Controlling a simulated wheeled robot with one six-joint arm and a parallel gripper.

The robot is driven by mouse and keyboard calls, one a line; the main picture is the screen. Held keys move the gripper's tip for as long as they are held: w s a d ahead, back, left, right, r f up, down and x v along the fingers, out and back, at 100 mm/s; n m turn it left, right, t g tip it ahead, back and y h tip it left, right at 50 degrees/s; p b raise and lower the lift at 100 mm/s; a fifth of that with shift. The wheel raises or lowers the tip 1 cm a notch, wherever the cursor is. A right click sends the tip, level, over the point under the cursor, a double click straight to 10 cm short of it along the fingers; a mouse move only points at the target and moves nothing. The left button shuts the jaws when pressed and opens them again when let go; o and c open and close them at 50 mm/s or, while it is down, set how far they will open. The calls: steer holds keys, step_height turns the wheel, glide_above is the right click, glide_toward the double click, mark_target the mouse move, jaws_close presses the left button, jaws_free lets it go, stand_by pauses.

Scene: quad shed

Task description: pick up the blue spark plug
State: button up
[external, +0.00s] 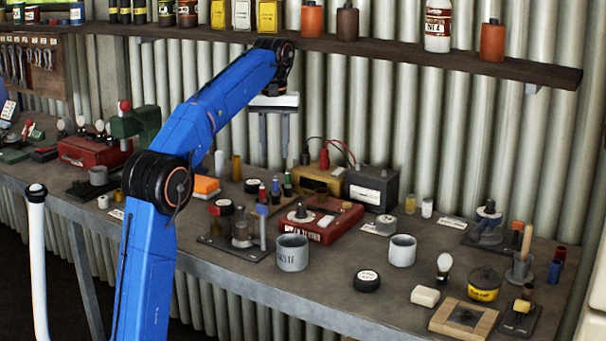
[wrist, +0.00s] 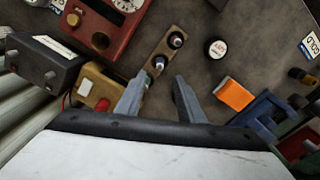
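A blue spark plug (external: 276,187) stands upright among other small coloured plugs on the bench in the external view. In the wrist view a wooden rack (wrist: 153,80) holds a row of plugs with dark and pale tops; their colours are hard to tell, and the middle one (wrist: 160,63) looks bluish. My gripper (external: 273,166) hangs above the plugs with its fingers pointing down, apart from them. In the wrist view my gripper (wrist: 161,80) is open and empty, with the lower end of the rack near its left finger.
A yellow box (external: 318,180) and a dark meter box (external: 371,188) stand right of the plugs. A red case (external: 320,222) lies in front. An orange block (wrist: 234,95) and a round tin (wrist: 216,49) lie beside the rack. A shelf (external: 420,55) runs along the wall above.

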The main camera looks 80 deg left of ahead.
mark_target(275, 177)
steer(key=shift+f, duration=4.55)
jaws_close()
